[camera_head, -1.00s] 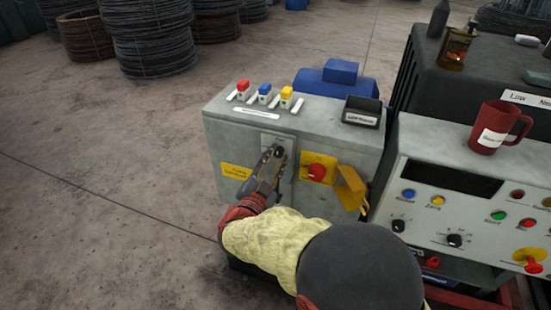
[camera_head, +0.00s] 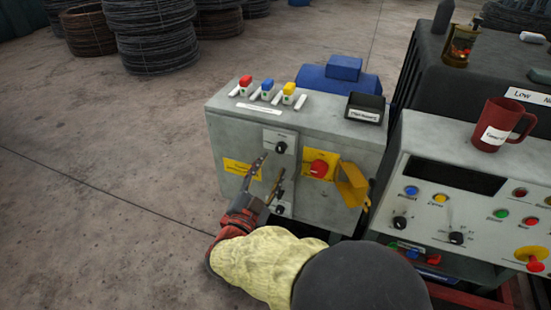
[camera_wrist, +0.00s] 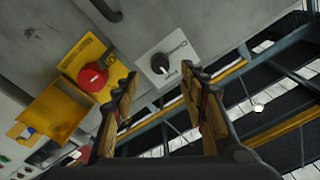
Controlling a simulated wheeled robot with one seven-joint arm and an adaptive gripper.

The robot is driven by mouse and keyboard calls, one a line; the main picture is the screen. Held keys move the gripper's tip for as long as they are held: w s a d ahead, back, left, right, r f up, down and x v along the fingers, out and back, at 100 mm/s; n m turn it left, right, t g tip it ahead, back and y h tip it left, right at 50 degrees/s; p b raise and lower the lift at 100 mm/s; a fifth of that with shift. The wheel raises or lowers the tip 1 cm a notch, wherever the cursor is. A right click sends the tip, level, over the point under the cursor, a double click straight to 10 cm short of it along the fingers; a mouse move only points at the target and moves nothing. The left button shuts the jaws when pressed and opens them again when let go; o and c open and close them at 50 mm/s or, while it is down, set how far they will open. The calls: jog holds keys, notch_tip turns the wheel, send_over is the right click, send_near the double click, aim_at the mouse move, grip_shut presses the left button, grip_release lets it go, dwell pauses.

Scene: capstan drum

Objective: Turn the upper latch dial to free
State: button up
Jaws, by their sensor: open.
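The upper latch dial (camera_head: 281,148) is a black round knob on a pale plate, high on the grey box's front. In the wrist view the upper dial (camera_wrist: 160,63) lies ahead, between the open fingertips, with a small light mark on its edge. Its lettering is too small to read. My gripper (camera_head: 270,168) is open and empty, just below the upper dial and apart from it. The wrist view shows both fingers of the gripper (camera_wrist: 160,76) spread wide. A lower black dial (camera_head: 280,209) is partly hidden behind the right finger.
A red knob (camera_head: 318,168) on a yellow plate is right of the dials. A yellow bracket (camera_head: 352,185) juts out beside it. A console (camera_head: 450,195) with a red mug (camera_head: 500,125) stands right.

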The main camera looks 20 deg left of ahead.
jog(key=s, duration=0.5)
jog(key=shift+s+a+f, duration=0.25)
jog(key=shift+s+f, duration=0.05)
